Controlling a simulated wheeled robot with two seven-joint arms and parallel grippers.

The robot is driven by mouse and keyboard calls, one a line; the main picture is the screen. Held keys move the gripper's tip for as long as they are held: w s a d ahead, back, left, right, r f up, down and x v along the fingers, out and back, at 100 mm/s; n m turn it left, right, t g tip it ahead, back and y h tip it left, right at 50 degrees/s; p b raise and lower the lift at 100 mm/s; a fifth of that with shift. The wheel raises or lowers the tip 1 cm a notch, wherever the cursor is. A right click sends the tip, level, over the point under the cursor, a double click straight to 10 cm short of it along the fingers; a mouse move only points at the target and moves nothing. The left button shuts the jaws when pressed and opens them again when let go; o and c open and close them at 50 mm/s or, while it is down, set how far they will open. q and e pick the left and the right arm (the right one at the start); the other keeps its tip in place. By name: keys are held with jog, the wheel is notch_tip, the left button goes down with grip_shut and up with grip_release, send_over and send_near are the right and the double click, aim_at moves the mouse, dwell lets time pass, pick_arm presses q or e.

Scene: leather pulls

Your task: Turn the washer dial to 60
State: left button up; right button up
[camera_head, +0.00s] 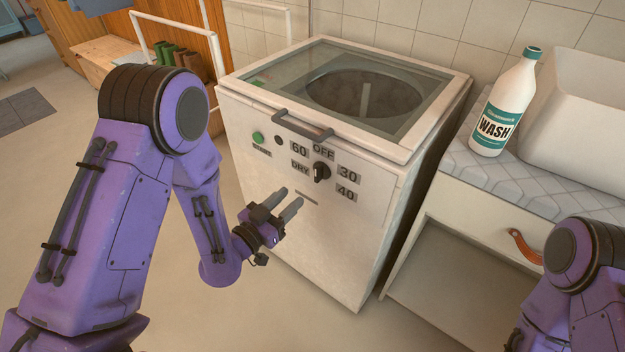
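The washer (310,225) is a white top-loading box with a glass lid and a dark handle (302,126) on its upper front edge. Its black dial (321,172) is on the front panel. Around the dial are labels 60 (299,149), OFF, 30, 40 and DRY. The dial's exact pointing direction is too small to tell. My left gripper (287,202) is in front of the panel, below and left of the dial and apart from it. Its two fingers are spread with nothing between them. My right arm shows at the lower right; its gripper is out of view.
A green button (257,137) is left of the labels. To the right, a counter (560,185) holds a WASH bottle (503,103) and a white basin (585,115). A drawer with a leather pull (525,246) is below. A white rail (180,21) stands behind left.

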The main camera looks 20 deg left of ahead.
aim_at(316, 175)
pick_arm(q)
jog(key=p+x, duration=0.2)
jog(key=x, duration=0.7)
jog(key=shift+w+d+f, duration=0.1)
jog(key=shift+w+d, duration=0.05)
jog(key=shift+w, duration=0.15)
grip_shut()
